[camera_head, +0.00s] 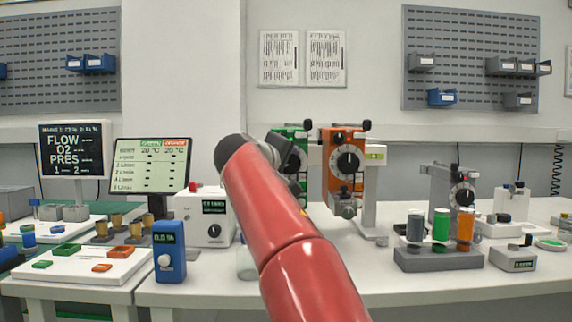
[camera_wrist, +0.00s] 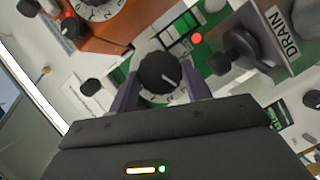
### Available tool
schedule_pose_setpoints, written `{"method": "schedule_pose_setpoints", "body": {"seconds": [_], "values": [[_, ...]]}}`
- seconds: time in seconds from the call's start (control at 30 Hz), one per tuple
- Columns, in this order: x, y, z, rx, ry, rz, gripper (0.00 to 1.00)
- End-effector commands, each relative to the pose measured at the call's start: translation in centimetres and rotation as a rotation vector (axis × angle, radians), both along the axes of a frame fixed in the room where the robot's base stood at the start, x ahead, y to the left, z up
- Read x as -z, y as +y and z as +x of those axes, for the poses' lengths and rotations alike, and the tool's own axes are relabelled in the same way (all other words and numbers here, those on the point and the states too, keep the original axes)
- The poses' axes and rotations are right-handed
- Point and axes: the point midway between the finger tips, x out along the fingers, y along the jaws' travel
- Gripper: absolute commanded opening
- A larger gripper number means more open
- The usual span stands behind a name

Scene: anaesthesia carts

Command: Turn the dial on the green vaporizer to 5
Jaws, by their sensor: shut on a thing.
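A white mark on the knob points to the lower right of that view. In the head view the fingers are hidden.
The orange vaporizer is close beside, also at the upper left of the wrist view (camera_wrist: 112,30). A grey block labelled DRAIN (camera_wrist: 262,45) is close on the other side. A white box with a knob (camera_head: 207,215) and a blue meter (camera_head: 169,252) stand left of my arm.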

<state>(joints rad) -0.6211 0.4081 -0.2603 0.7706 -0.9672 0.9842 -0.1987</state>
Motion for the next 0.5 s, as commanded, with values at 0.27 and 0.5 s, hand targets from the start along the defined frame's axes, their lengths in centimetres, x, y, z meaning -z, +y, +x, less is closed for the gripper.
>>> {"method": "schedule_pose_setpoints", "body": {"seconds": [0.27, 0.5], "values": [[0.10, 0.04, 0.02, 0.000, 0.002, 0.001, 0.70], [0.04, 0.09, -0.11, 0.000, 0.000, 0.001, 0.70]]}}
